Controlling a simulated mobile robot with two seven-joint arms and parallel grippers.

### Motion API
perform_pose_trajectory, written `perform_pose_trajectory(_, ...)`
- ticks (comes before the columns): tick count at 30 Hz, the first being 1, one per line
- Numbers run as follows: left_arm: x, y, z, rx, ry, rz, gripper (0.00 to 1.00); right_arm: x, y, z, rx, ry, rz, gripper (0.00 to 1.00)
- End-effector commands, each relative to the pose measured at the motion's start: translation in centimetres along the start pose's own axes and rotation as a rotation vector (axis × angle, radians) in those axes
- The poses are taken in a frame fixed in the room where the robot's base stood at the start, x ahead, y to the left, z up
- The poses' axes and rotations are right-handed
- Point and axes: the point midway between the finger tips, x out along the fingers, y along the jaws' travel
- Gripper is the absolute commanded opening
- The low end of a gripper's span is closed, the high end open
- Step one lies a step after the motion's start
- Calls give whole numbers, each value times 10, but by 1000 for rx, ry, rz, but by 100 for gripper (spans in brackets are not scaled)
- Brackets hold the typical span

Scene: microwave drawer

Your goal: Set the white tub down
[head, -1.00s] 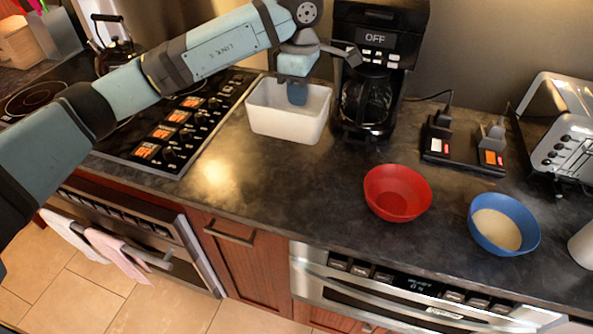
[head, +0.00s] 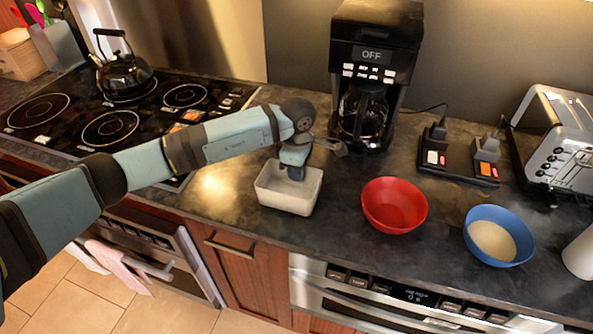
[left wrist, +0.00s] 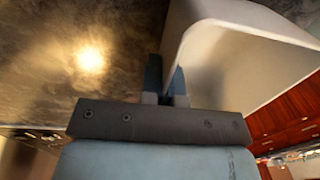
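The white tub (head: 287,200) is upright at the front part of the dark counter, left of the red bowl. Whether its base touches the counter or hangs just above it, I cannot tell. My left gripper (head: 296,172) reaches down into the tub at its back wall, with its fingers closed on that wall. In the left wrist view the tub (left wrist: 235,60) fills the upper right, and its wall passes at the blue fingers of the left gripper (left wrist: 172,85). The finger tips are partly hidden by the tub. My right gripper is not in view.
The red bowl (head: 394,205) stands right of the tub, with the blue bowl (head: 498,236) beyond it. A coffee maker (head: 374,70) stands behind, and a stove (head: 110,128) is on the left. The counter's front edge is close to the tub.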

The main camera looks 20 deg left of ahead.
Motion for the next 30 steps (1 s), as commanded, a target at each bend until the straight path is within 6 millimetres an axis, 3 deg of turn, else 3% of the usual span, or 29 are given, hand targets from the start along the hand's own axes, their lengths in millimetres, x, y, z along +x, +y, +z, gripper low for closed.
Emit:
perform_pose_trajectory(11,8,1,0,0,0,2,0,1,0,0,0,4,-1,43)
perform_pose_trajectory(15,6,1,0,0,0,1,28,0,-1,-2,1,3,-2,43)
perform_pose_trajectory(26,1,1,0,1,0,2,28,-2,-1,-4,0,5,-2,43)
perform_pose_trajectory(30,-19,2,0,0,0,6,28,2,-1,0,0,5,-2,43)
